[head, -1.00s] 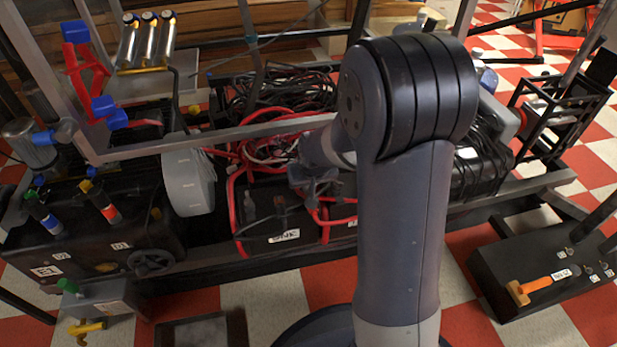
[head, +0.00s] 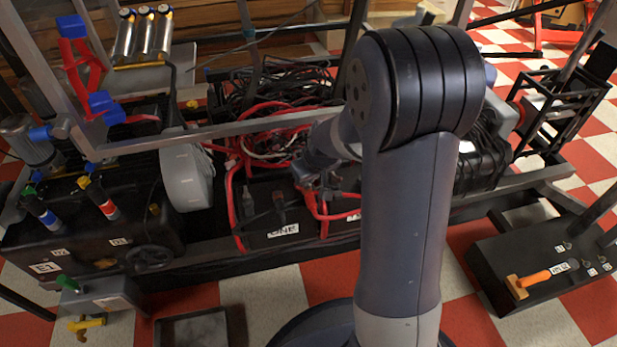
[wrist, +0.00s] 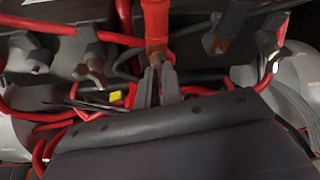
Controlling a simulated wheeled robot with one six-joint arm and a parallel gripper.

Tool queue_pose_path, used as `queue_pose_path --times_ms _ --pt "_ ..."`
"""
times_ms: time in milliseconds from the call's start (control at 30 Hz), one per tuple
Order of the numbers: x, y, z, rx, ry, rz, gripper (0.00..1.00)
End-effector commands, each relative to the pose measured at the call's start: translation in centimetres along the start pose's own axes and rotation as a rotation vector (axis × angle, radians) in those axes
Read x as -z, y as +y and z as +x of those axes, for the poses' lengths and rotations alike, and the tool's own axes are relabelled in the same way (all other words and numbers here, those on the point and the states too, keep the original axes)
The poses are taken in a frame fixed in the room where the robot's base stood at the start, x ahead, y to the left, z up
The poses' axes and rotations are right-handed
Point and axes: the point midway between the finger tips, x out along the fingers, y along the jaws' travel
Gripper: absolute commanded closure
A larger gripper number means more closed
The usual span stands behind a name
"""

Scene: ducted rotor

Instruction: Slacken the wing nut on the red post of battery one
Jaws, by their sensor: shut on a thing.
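Battery one (head: 262,240) is a black box with a white "ONE" label, low in the middle of the head view. Red cables run over and beside it. In the wrist view a red post or sleeve (wrist: 156,25) stands at top centre. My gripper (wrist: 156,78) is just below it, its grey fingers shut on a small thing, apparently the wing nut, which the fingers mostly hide. In the head view my gripper (head: 312,172) is small and dark, above the right side of battery one, partly behind my arm.
Other grey wing-shaped pieces (wrist: 92,62) stand close by on the left and right in the wrist view. Red cables (wrist: 60,125) loop around my gripper. A grey frame bar (head: 240,130) crosses behind it.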

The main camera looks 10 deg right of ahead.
Motion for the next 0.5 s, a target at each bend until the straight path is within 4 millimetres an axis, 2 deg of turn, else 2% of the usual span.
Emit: queue_pose_path --times_ms 100,133,367,500 --pt "-0.14 -0.03 0.08 0.001 -0.004 0.000 1.00" --pt "-0.14 -0.02 0.08 0.001 -0.004 0.000 0.91" --pt "-0.09 -0.02 0.05 0.000 -0.002 0.000 0.72" --pt "-0.06 -0.01 0.03 0.000 -0.002 0.000 0.71"
